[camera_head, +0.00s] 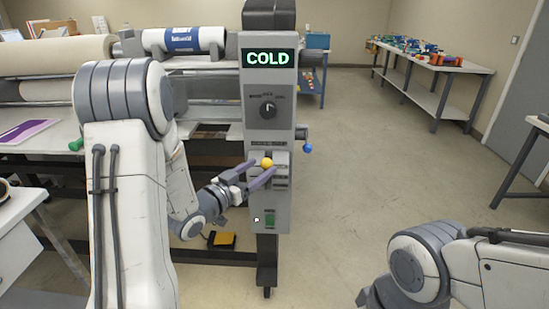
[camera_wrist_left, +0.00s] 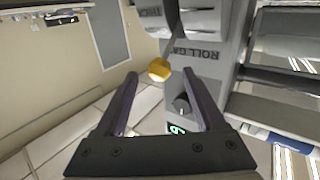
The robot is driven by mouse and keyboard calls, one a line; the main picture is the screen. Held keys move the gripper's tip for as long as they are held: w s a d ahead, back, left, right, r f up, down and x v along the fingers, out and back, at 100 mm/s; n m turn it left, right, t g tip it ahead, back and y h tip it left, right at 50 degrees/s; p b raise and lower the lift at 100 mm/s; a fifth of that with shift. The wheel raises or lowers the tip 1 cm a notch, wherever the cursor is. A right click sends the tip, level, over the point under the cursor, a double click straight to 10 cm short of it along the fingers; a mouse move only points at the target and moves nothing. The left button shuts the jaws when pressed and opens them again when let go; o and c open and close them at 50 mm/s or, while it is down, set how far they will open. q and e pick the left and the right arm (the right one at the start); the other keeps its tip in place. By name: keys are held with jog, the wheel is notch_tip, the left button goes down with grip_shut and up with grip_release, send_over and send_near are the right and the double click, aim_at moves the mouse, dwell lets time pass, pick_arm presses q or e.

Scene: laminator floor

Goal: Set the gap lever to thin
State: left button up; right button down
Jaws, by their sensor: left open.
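The gap lever's yellow ball knob (camera_head: 266,162) stands out from the slotted plate (camera_head: 281,172) on the grey control column. In the left wrist view the yellow knob (camera_wrist_left: 158,68) shows between the fingertips, near the upside-down "ROLL G…" label (camera_wrist_left: 197,53). My left gripper (camera_head: 259,171) is open, with its two fingers spread on either side of the knob. I cannot tell whether a finger touches it. The lever's shaft is mostly hidden, and the slot marks are too small to read. My right gripper is out of view; only my right arm shows.
The control column (camera_head: 256,104) carries a "COLD" display (camera_head: 269,58), a black dial (camera_head: 267,109) and a green switch (camera_head: 270,220). A blue-knobbed crank (camera_head: 307,148) sticks out at its right. Laminator rollers lie behind my left arm.

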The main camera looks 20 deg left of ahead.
pick_arm(q)
jog(key=p+x, duration=0.1)
jog(key=x, duration=0.6)
grip_shut()
jog(key=shift+s, duration=0.1)
dwell(1.2)
